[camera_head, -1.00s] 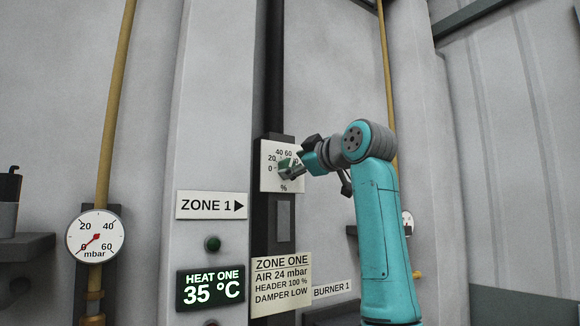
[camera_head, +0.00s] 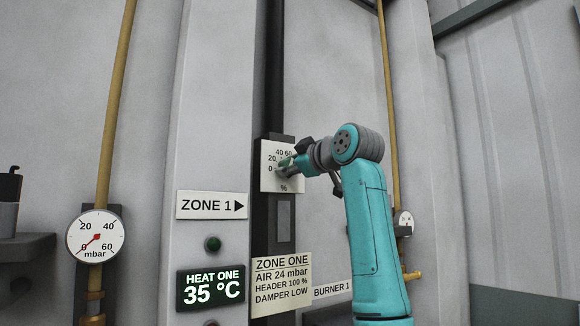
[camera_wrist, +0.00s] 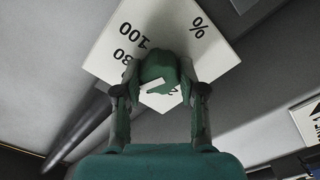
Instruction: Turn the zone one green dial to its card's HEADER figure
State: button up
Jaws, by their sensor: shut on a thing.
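The green dial (camera_wrist: 158,66) sits on a white scale plate (camera_wrist: 104,52) marked in %. In the wrist view my gripper (camera_wrist: 160,88) is shut on the dial, one finger on each side. The figures 80 and 100 show beyond it; others are partly covered. A white mark shows on the dial's near side, but I cannot tell which figure it points to. In the head view my gripper (camera_head: 285,167) covers most of the dial on the plate (camera_head: 267,182). The zone one card (camera_head: 282,263) below reads AIR 24 mbar, HEADER 100 %, DAMPER LOW.
A ZONE 1 sign (camera_head: 211,205) and a HEAT ONE 35 °C display (camera_head: 210,288) are left of the card. A round mbar gauge (camera_head: 95,236) hangs on a yellow pipe (camera_head: 117,90) further left. A BURNER 1 label (camera_head: 332,290) is right of the card.

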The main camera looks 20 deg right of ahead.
jog(key=m, duration=0.3)
jog(key=shift+m, duration=0.4)
jog(key=shift+w+d+m, duration=0.1)
jog(key=shift+m, duration=5.9)
jog(key=o, duration=1.1)
jog(key=shift+o, duration=0.2)
